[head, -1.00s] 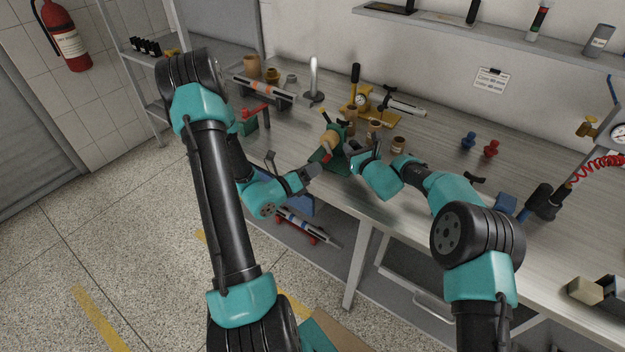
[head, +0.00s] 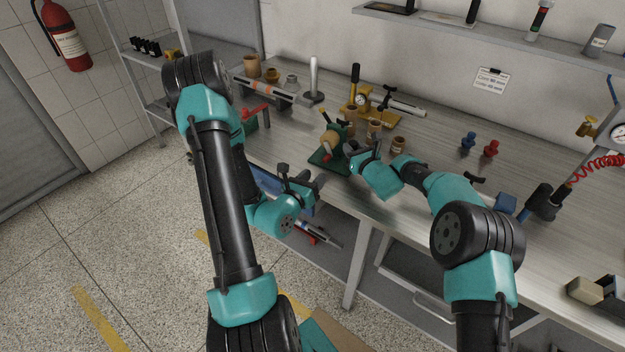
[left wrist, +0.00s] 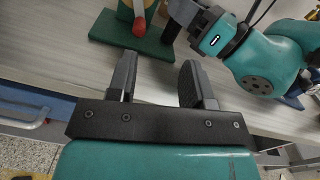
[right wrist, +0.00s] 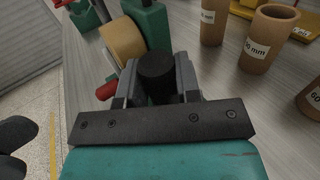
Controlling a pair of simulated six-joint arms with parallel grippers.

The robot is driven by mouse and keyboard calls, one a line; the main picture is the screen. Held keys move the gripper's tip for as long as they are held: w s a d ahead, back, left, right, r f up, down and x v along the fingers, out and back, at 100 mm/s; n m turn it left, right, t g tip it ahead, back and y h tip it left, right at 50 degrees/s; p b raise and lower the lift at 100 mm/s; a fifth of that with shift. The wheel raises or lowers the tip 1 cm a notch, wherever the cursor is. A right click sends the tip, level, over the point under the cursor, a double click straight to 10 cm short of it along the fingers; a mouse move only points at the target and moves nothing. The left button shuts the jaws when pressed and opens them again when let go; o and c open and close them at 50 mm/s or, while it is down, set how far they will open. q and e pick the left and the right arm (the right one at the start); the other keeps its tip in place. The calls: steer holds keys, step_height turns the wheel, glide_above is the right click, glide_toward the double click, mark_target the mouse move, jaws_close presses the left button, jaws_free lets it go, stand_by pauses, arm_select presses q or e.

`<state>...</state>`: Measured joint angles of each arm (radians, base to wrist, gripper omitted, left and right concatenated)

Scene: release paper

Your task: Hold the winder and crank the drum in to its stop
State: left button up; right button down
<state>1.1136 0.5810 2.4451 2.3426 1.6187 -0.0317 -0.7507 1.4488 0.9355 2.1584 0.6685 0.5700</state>
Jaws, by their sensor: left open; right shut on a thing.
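The winder has a green base (head: 322,165), a tan drum (head: 328,140) and a red crank grip (head: 327,157). It stands near the front edge of the bench. In the right wrist view, my right gripper (right wrist: 157,82) is shut on a black upright knob (right wrist: 157,68) beside the green frame (right wrist: 152,22) and tan drum (right wrist: 122,40). The red grip (right wrist: 107,90) points left there. My left gripper (head: 307,180) is open and empty, below and apart from the winder. In the left wrist view, the red grip (left wrist: 139,24) lies beyond its open fingers (left wrist: 158,75).
Brown cups (head: 374,129) stand close behind and right of the winder. A yellow-based gauge fixture (head: 378,114) is farther back.

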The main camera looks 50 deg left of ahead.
arm_select(q)
steer(key=shift+s+d+f, duration=0.1)
steer(key=shift+s+d, duration=0.05)
steer(key=shift+c, duration=0.2)
steer(key=shift+c, duration=1.2)
steer(key=s+a+n+g+h, duration=0.1)
steer(key=s+a+n+h, duration=0.1)
steer(key=a+n+h, duration=0.3)
steer(key=shift+s+a+r+n+g+h, duration=0.2)
steer(key=shift+a+r+n+g+h, duration=0.15)
steer(key=shift+a+n, duration=0.2)
